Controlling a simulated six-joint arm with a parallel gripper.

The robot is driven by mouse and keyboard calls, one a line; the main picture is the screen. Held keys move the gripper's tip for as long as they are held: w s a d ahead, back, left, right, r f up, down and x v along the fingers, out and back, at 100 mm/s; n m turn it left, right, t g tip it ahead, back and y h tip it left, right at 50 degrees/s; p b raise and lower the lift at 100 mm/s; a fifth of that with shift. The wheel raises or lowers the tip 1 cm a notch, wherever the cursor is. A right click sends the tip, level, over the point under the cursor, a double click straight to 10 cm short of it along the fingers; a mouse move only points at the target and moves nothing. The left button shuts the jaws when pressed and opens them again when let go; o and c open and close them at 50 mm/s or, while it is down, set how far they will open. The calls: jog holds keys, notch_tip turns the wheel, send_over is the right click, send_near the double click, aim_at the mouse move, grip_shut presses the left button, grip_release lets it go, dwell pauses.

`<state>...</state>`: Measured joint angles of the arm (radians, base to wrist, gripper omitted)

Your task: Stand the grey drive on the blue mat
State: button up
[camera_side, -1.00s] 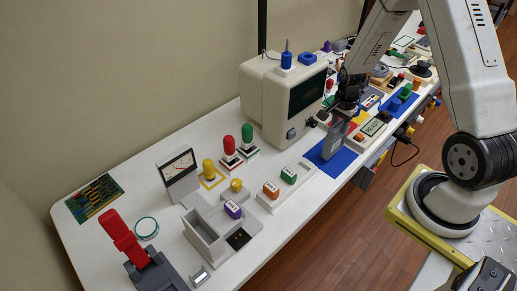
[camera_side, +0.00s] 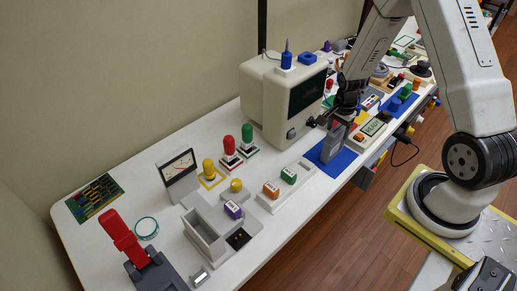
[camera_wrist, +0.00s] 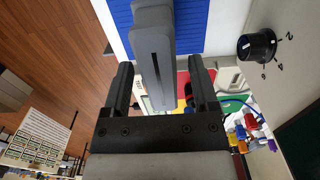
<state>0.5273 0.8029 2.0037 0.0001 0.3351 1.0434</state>
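The grey drive (camera_side: 332,146) stands upright on the blue mat (camera_side: 343,163) near the table's front edge. In the wrist view the drive (camera_wrist: 152,45) shows as a slim grey slab over the ribbed blue mat (camera_wrist: 191,28). My gripper (camera_side: 341,120) is at the drive's upper end, pointing down. In the wrist view its two fingers (camera_wrist: 161,62) are spread on either side of the drive, with a clear gap on the right side. The drive's foot is partly hidden in the wrist view.
A beige computer (camera_side: 268,108) stands behind the mat, its knob (camera_wrist: 257,46) close by in the wrist view. A grey device with a READY screen (camera_side: 374,128) sits just right of the mat. A tray with orange and green pieces (camera_side: 285,187) lies to the left.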

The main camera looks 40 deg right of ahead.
jog(key=shift+r, duration=0.15)
notch_tip(320, 180, up, 12)
dwell(1.0)
jog(key=shift+a, duration=0.1)
dwell(0.4)
jog(key=s+a+r+n+t, duration=0.1)
jog(key=s+a+r+n, duration=0.1)
jog(key=a+n, duration=0.7)
jog(key=s+a+r+n+t, duration=0.1)
jog(key=s+a+r+n, duration=0.1)
jog(key=a+n, duration=0.7)
jog(key=shift+s+a+t, duration=0.3)
jog(key=shift+s+a, duration=0.35)
jog(key=shift+s, duration=0.05)
jog(key=shift+w+r, duration=0.1)
jog(key=shift+c, duration=0.2)
